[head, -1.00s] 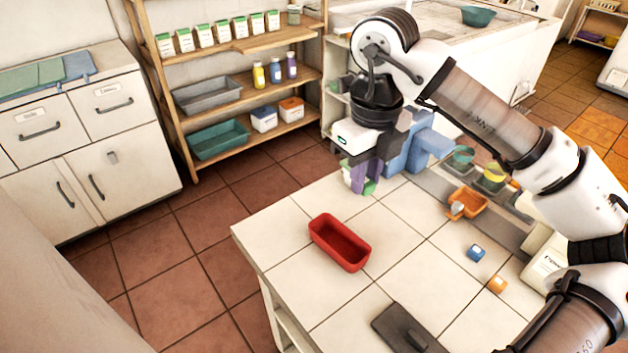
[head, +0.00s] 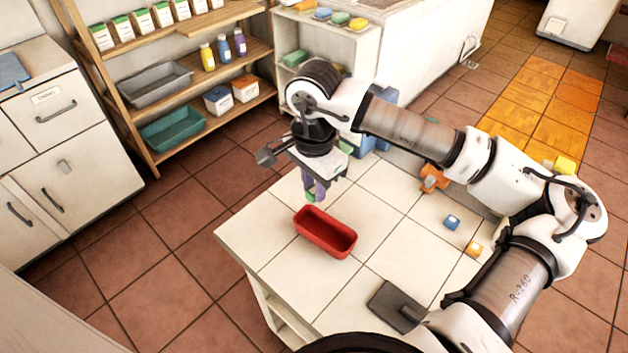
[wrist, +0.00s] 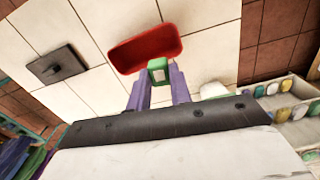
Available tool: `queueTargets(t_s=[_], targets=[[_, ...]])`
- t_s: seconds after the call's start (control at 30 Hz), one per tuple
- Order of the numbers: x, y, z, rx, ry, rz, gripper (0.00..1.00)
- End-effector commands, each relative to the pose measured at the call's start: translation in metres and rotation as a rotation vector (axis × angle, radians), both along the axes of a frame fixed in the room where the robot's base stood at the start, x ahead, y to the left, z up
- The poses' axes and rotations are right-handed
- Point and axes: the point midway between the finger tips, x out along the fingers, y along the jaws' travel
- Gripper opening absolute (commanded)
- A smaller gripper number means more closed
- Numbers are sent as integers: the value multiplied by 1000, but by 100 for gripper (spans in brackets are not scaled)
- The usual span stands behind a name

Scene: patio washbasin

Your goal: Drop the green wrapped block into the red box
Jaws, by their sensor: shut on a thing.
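The red box (head: 325,234) stands open and empty on the white tiled counter. It also shows in the wrist view (wrist: 128,52), just beyond the fingertips. My gripper (head: 314,190) is above the counter behind the box in the head view, its purple fingers pointing down. In the wrist view my gripper (wrist: 159,84) is shut on the green wrapped block (wrist: 158,64), which has a pale label. The block overlaps the box's near edge in that view; its height above the box is hard to tell. In the head view only a little green of the block (head: 309,197) shows.
A dark grey slab with a handle (head: 397,306) lies at the front. An orange container (head: 434,179) is at the back right. Tiles around the box are clear.

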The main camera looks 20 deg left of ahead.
Motion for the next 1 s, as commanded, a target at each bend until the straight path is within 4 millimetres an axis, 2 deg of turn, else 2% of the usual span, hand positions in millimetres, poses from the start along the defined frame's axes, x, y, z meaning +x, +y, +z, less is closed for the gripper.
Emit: queueTargets(t_s=[0.1, 0.23, 0.53, 1.0], targets=[[-2, 0, -5, 2, 1, 113, 0], [-2, 0, -9, 3, 2, 167, 0], [-2, 0, -23, 3, 2, 173, 0], [-2, -1, -66, 1, 0, 171, 0]])
